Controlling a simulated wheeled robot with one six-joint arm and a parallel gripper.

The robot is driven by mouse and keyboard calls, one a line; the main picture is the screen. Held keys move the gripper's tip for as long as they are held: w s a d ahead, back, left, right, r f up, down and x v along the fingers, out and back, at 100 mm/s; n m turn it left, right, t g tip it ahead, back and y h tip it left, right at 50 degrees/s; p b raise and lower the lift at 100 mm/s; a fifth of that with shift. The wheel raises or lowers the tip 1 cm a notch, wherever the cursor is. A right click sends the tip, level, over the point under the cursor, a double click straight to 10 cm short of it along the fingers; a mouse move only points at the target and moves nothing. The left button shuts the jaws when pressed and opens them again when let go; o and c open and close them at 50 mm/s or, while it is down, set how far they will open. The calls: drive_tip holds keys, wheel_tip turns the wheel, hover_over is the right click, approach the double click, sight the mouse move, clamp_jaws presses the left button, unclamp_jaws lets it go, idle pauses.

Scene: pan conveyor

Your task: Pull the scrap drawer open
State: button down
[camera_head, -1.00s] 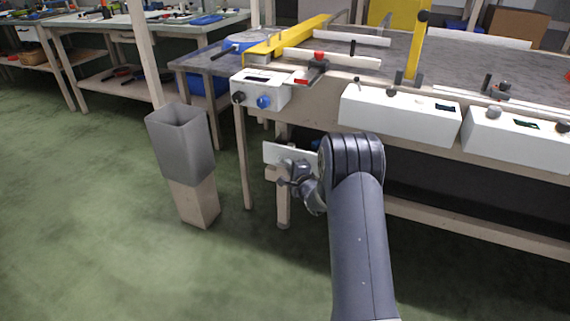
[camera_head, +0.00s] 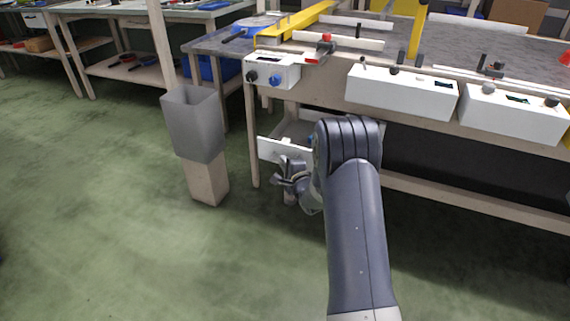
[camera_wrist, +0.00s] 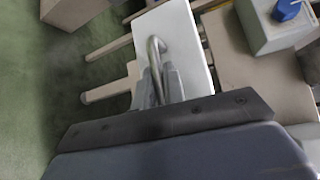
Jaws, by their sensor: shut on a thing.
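The scrap drawer (camera_head: 270,149) has a white front and sits below the left end of the conveyor bench. It stands pulled out from the bench, and part of its grey inside shows behind the front. My gripper (camera_head: 287,177) is at the drawer front, shut on its handle. In the wrist view the white front (camera_wrist: 187,32) fills the upper middle, and the curved metal handle (camera_wrist: 155,55) runs between the fingers of my gripper (camera_wrist: 160,85). My arm hides the drawer's right part in the head view.
A grey bin (camera_head: 193,125) on a wooden post stands left of the drawer. A white control box (camera_head: 272,72) with a blue and a black knob is above it. Bench legs stand near the drawer. The green floor (camera_head: 120,240) in front is clear.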

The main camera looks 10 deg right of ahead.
drive_tip(key=c, duration=1.5)
unclamp_jaws()
drive_tip(key=p+v, duration=0.2)
drive_tip(key=v, duration=0.8)
drive_tip(key=shift+s+p, duration=0.4)
